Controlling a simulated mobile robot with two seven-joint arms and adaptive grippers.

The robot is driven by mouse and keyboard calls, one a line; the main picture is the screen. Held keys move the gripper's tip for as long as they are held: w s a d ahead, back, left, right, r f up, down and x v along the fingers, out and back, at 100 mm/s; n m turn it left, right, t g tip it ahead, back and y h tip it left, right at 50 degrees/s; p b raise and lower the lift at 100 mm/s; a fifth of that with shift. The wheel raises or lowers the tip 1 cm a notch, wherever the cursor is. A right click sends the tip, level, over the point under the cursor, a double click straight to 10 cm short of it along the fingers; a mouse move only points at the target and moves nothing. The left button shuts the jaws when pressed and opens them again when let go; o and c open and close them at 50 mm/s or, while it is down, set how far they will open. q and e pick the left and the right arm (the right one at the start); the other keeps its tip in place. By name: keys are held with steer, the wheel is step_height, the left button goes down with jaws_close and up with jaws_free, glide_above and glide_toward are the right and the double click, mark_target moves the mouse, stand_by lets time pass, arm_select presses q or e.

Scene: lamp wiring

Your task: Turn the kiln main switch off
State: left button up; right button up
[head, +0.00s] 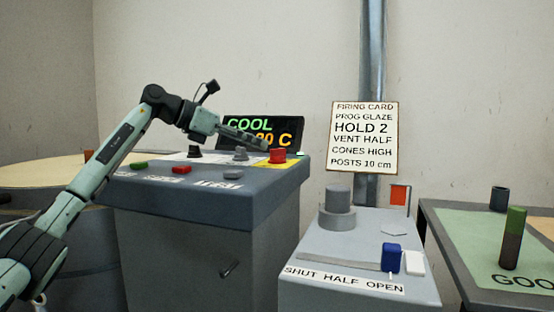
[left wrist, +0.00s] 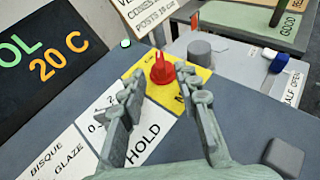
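The main switch is a red knob (head: 278,155) on a yellow plate (head: 292,163) at the right end of the grey kiln control box. It also shows in the left wrist view (left wrist: 161,72), with a pointed red ridge on top. My left gripper (head: 264,144) reaches over the box from the left, close to the knob. In the left wrist view my left gripper (left wrist: 158,80) has its two fingers apart, with the knob between and just beyond the tips. Nothing is held, and I cannot tell whether a finger touches the knob. The plate's lettering is mostly hidden. My right gripper is out of view.
Dark knobs (head: 241,153) and several buttons, including a red one (head: 181,170), share the panel. A display (head: 290,130) reading COOL stands behind. Right are a firing card (head: 363,137), a vent box with a blue handle (head: 391,258), and a green-topped table (head: 470,235).

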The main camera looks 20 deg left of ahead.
mark_target(278, 151)
arm_select(q)
steer(key=x, duration=0.7)
steer(key=c, duration=0.6)
jaws_close()
steer(key=shift+f, duration=0.1)
